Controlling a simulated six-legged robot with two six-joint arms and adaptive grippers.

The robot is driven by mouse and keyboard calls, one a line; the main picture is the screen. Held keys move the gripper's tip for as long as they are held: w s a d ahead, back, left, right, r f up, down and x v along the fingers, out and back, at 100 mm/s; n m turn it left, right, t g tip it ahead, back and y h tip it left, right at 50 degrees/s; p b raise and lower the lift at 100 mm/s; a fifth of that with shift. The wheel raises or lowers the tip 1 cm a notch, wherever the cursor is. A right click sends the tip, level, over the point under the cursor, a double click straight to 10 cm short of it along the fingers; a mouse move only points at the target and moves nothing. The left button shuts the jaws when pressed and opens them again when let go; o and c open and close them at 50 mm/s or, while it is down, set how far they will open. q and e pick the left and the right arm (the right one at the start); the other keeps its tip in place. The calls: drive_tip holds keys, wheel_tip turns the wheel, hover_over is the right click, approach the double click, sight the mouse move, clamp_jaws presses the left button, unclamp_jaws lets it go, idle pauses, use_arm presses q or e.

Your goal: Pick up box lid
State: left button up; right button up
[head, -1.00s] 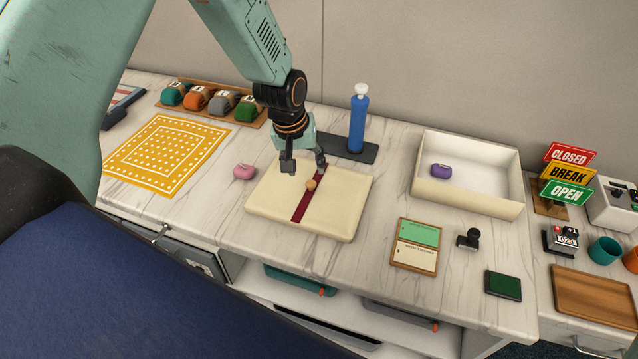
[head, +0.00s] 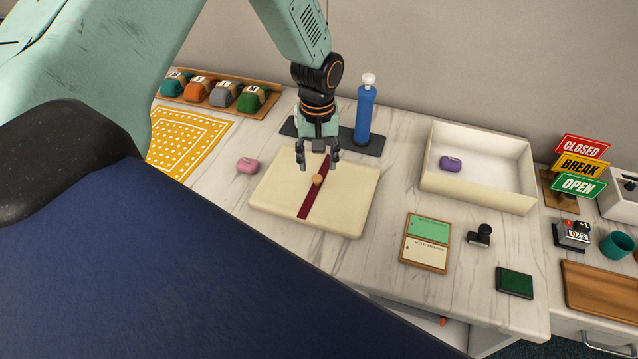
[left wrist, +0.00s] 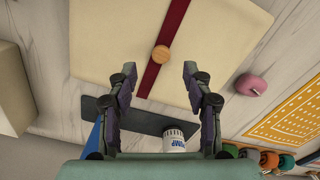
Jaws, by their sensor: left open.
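The box lid (head: 346,204) is a flat cream panel with a dark red stripe and a round wooden knob (head: 318,180). It lies on the marble counter in the head view. My left gripper (head: 318,165) is open, just above and behind the knob, with nothing between its fingers. In the left wrist view, the lid (left wrist: 215,40) fills the upper middle, and the knob (left wrist: 161,54) sits ahead of the spread fingertips (left wrist: 159,72). The open cream box (head: 477,195) stands to the right with a purple item (head: 451,163) inside. My right gripper is not in view.
A blue bottle (head: 365,115) stands on a dark mat (head: 372,143) behind the lid. A pink item (head: 247,165) lies left of the lid. A green-and-cream card board (head: 426,242), a stamp (head: 480,235) and a green pad (head: 514,282) lie to the right.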

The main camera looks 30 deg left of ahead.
sight(317, 176)
use_arm(q)
drive_tip(key=f, duration=0.4)
drive_tip(key=shift+s+a+f, duration=0.1)
drive_tip(key=shift+s+f, duration=0.1)
drive_tip(key=shift+s, duration=0.1)
drive_tip(key=shift+f, duration=0.2)
drive_tip(key=shift+w+f, duration=0.1)
drive_tip(key=shift+w, duration=0.1)
drive_tip(key=shift+c, duration=1)
drive_tip(key=shift+s, duration=0.15)
drive_tip(key=c, duration=0.4)
clamp_jaws()
